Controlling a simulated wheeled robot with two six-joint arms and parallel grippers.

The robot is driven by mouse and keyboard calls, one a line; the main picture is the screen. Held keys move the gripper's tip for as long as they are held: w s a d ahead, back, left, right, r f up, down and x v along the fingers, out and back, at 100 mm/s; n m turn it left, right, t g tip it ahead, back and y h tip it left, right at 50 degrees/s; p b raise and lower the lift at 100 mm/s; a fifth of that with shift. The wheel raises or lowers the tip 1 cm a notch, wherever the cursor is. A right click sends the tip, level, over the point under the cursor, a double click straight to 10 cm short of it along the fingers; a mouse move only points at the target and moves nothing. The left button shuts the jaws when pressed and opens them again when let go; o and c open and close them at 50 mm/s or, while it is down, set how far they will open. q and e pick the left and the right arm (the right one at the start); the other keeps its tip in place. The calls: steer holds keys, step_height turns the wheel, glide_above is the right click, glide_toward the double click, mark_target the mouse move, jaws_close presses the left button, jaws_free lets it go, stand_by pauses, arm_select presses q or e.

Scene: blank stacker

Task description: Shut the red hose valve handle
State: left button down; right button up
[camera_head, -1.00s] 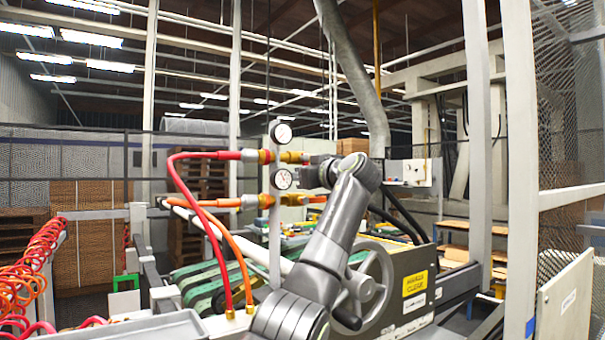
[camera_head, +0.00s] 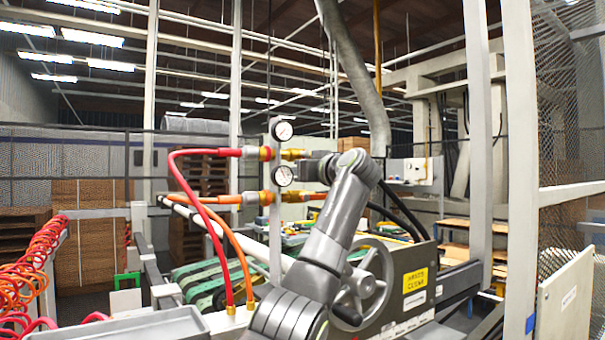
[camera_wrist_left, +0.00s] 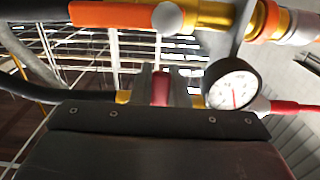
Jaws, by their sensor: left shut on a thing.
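The red hose (camera_head: 205,153) runs to a brass fitting (camera_head: 292,154) on the upper row of the gauge post. In the left wrist view, a red handle (camera_wrist_left: 160,88) stands upright between the two grey fingers of my left gripper (camera_wrist_left: 161,80). In the head view, my left gripper (camera_head: 312,169) is at the right of the post, just below the upper brass fitting. It is shut on the red handle, which my gripper hides in the head view. The right gripper is not in view.
The orange hose (camera_head: 231,199) and its brass fitting (camera_head: 293,197) lie just below. Two round gauges, upper (camera_head: 283,131) and lower (camera_head: 283,175), sit on the post close to my gripper. A handwheel (camera_head: 368,290) is behind my arm. Mesh fencing (camera_head: 570,100) stands at the right.

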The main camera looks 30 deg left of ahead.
arm_select(q)
steer(key=c, duration=1.4)
jaws_free()
steer(key=shift+a, duration=0.1)
